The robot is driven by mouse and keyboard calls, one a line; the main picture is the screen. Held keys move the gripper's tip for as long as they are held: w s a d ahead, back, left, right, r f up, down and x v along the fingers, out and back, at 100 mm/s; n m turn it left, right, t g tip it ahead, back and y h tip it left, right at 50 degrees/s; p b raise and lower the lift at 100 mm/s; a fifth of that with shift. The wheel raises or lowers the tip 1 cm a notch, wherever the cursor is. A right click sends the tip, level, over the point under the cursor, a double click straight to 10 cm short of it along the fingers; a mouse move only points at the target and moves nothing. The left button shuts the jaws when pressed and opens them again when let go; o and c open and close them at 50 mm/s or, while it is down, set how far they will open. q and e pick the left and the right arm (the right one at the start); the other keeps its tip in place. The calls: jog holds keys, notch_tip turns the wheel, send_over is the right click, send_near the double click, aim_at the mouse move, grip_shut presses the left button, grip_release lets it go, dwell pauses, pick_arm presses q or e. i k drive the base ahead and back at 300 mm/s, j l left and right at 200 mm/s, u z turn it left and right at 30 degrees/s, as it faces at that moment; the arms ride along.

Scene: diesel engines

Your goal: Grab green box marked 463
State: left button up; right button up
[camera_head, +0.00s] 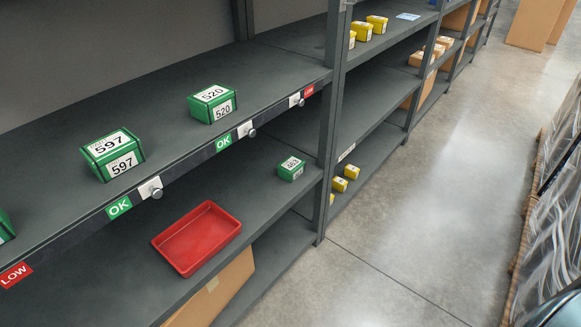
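A small green box (291,169) with a white label sits on the lower shelf near its right end. Its label seems to start with 46, but the last digit is too small to read surely. On the upper shelf stand a green box marked 597 (112,155) and a green box marked 520 (212,103). Another green box (5,228) is cut off at the left edge, its label hidden. Neither of my grippers is in view.
A red tray (196,237) lies empty on the lower shelf, left of the small green box. An upright post (333,110) stands right of that box. Yellow boxes (351,171) sit in the neighbouring bay. The aisle floor (430,190) is clear.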

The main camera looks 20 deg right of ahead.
aim_at(289, 169)
jog(key=i+l+u, duration=0.15)
jog(key=l, duration=0.35)
jog(key=i+l+u, duration=0.1)
jog(key=i+l, duration=0.25)
jog(key=l, duration=0.2)
jog(key=i+l+u, duration=0.15)
jog(key=l, duration=0.4)
jog(key=i+l+u, duration=0.1)
jog(key=i+l, duration=0.15)
jog(key=l, duration=0.35)
jog(key=i+l+u, duration=0.15)
jog(key=l, duration=0.45)
jog(key=i+l+u, duration=0.15)
jog(key=l, duration=0.45)
jog(key=i+l+u, duration=0.1)
jog(key=l, duration=0.55)
jog(key=i+l+u, duration=0.15)
jog(key=l, duration=0.45)
